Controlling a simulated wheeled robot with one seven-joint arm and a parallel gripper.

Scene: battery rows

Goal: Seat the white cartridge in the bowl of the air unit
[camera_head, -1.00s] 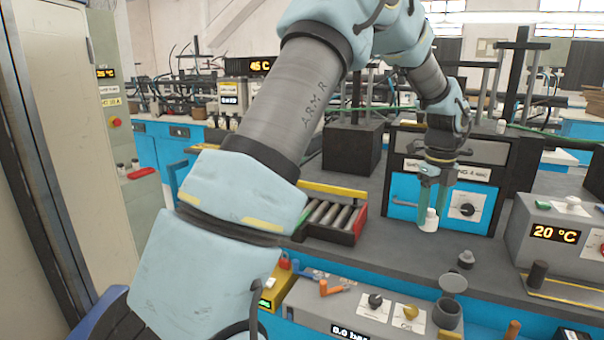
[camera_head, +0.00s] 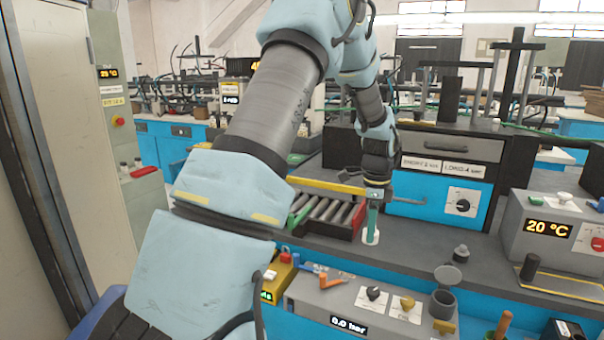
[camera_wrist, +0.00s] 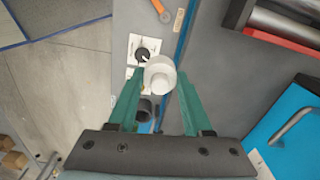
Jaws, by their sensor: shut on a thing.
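My gripper (camera_head: 372,222) is shut on the white cartridge (camera_head: 370,238) and holds it upright, in front of the roller tray. In the wrist view the cartridge (camera_wrist: 160,76) sits between the green fingers (camera_wrist: 161,88), its round end facing the camera. The air unit (camera_head: 312,296) is a grey box at the front of the bench, with a display reading 0.0 bar and two knobs. Its dark grey open bowl (camera_head: 443,306) is at its right end, below and right of the cartridge. The bowl (camera_wrist: 145,109) also shows in the wrist view, partly hidden.
The red roller tray (camera_head: 325,218) is just left of and behind my gripper. A blue-fronted drawer unit (camera_head: 420,203) stands behind. A small grey knob-like part (camera_head: 461,252) stands on the bench. A grey 20 °C box (camera_head: 565,235) is at right. The bench between is mostly clear.

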